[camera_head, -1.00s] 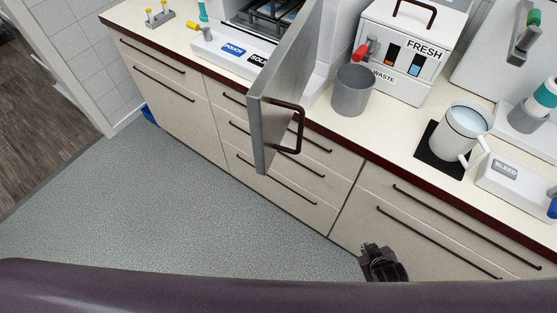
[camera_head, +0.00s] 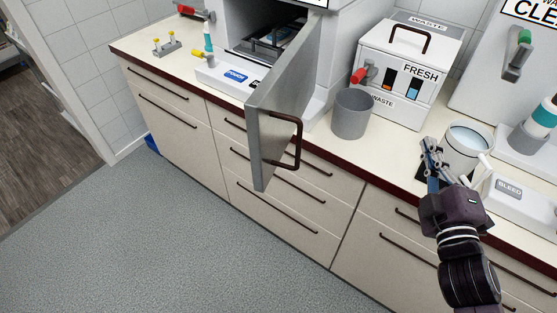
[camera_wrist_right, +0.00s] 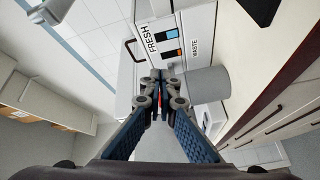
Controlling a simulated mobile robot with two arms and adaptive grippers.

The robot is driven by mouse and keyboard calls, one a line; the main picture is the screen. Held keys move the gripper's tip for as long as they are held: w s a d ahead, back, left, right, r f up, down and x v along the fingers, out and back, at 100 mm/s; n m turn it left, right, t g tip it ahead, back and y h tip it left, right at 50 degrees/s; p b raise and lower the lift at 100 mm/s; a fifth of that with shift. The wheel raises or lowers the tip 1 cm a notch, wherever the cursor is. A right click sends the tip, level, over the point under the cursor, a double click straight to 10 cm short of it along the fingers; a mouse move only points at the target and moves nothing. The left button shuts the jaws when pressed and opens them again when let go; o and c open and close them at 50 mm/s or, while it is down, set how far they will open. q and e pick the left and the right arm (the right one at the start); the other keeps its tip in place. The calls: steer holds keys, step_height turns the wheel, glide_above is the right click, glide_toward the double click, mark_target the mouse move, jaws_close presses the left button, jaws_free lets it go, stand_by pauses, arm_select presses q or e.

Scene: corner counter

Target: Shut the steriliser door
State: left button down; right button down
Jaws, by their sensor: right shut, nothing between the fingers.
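The steriliser door (camera_head: 279,112) is a grey metal panel with a dark bar handle (camera_head: 297,143). It stands open, swung out past the counter's front edge. The steriliser opening (camera_head: 262,45) behind it shows a rack inside. My right gripper (camera_head: 431,146) is in front of the white jug at the right, well to the right of the door handle and apart from it. In the right wrist view its fingers (camera_wrist_right: 160,82) are shut together with nothing between them. My left gripper is not in view.
A grey cup (camera_head: 351,114) stands beside the white FRESH/WASTE box (camera_head: 405,75). A white jug (camera_head: 467,145) and a BLEED panel (camera_head: 509,188) are near my right gripper. The floor (camera_head: 190,235) in front of the drawers is clear.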

steer(key=s+a+r+n+y, duration=0.4)
steer(key=a+r+n+y, duration=0.75)
steer(key=n, duration=0.75)
steer(key=n+g+y, duration=0.7)
steer(key=n+g, duration=0.5)
steer(key=n, duration=0.5)
glide_toward(262, 158)
steer(key=p+x, duration=0.6)
steer(key=shift+r, duration=0.3)
steer(key=shift+w+a+f+p, duration=0.2)
steer(key=shift+a+p, duration=0.1)
steer(key=shift+a, duration=0.2)
